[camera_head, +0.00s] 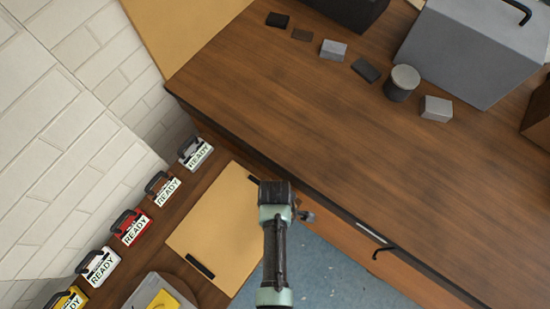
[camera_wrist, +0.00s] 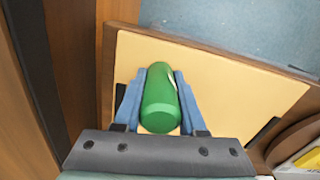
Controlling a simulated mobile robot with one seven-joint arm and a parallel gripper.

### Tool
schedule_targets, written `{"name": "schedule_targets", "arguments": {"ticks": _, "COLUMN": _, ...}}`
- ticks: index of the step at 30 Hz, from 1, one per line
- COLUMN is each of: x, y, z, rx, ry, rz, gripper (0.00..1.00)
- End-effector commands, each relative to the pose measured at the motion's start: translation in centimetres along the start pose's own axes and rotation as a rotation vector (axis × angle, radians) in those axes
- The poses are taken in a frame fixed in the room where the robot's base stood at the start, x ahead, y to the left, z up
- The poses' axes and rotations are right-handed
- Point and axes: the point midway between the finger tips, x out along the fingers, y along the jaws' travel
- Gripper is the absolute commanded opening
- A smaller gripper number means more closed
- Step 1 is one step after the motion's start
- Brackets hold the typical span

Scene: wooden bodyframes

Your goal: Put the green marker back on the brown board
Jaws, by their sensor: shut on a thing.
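The green marker (camera_wrist: 161,100) is a thick green cylinder with a small pale patch on its side. In the wrist view my gripper (camera_wrist: 160,72) is shut on it, a blue finger on each side. The tan-brown board (camera_wrist: 215,85) lies behind and beneath the marker in that view; whether they touch is unclear. In the head view the board (camera_head: 212,225) lies flat on the lower wooden surface, with a black strip near each of two opposite ends. My arm reaches over its right edge. The marker cannot be made out in the head view.
Several READY-tagged items, including a red one (camera_head: 131,229), line the brick wall left of the board. The higher wooden bench (camera_head: 300,120) rises beside the board, with a grey box (camera_head: 470,50), small blocks and a round can (camera_head: 402,82).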

Motion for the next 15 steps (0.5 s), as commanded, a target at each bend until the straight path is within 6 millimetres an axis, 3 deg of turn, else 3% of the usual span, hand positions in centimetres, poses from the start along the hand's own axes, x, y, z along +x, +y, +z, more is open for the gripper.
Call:
{"name": "schedule_targets", "arguments": {"ticks": 7, "x": 0.41, "y": 0.01, "z": 0.0, "rx": 0.0, "ry": 0.0, "rz": 0.0, "gripper": 0.0}}
{"name": "schedule_targets", "arguments": {"ticks": 8, "x": 0.33, "y": 0.01, "z": 0.0, "rx": 0.0, "ry": 0.0, "rz": 0.0, "gripper": 0.43}}
{"name": "schedule_targets", "arguments": {"ticks": 12, "x": 0.27, "y": 0.0, "z": 0.01, "rx": 0.0, "ry": 0.0, "rz": 0.0, "gripper": 0.69}}
{"name": "schedule_targets", "arguments": {"ticks": 15, "x": 0.26, "y": 0.0, "z": 0.01, "rx": 0.0, "ry": 0.0, "rz": 0.0, "gripper": 0.7}}
